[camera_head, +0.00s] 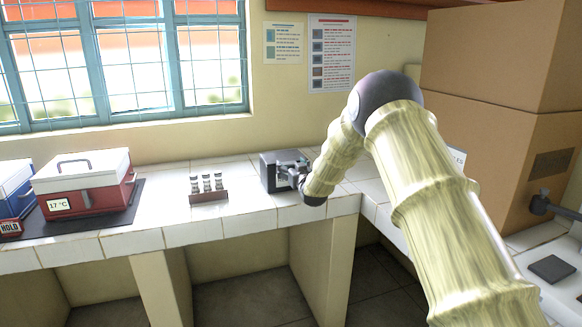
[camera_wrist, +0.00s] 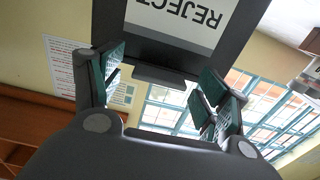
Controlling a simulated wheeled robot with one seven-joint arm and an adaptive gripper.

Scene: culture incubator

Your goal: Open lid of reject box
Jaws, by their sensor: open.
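The reject box (camera_head: 268,176) is a small dark grey box on the white tiled counter, right of centre in the head view. In the wrist view it appears upside down, with a white "REJECT" label (camera_wrist: 178,22) on its dark face. A dark tab (camera_wrist: 160,78) sticks out from its edge. My gripper (camera_wrist: 163,74) is open, with one green-padded finger on each side of the tab and space visible between. In the head view my gripper (camera_head: 293,173) is at the box's right front side and partly hides it. The lid looks shut.
A rack (camera_head: 209,197) with several vials stands left of the box. Large brown cartons (camera_head: 490,130) stand at the right. Clear counter lies between rack and box.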

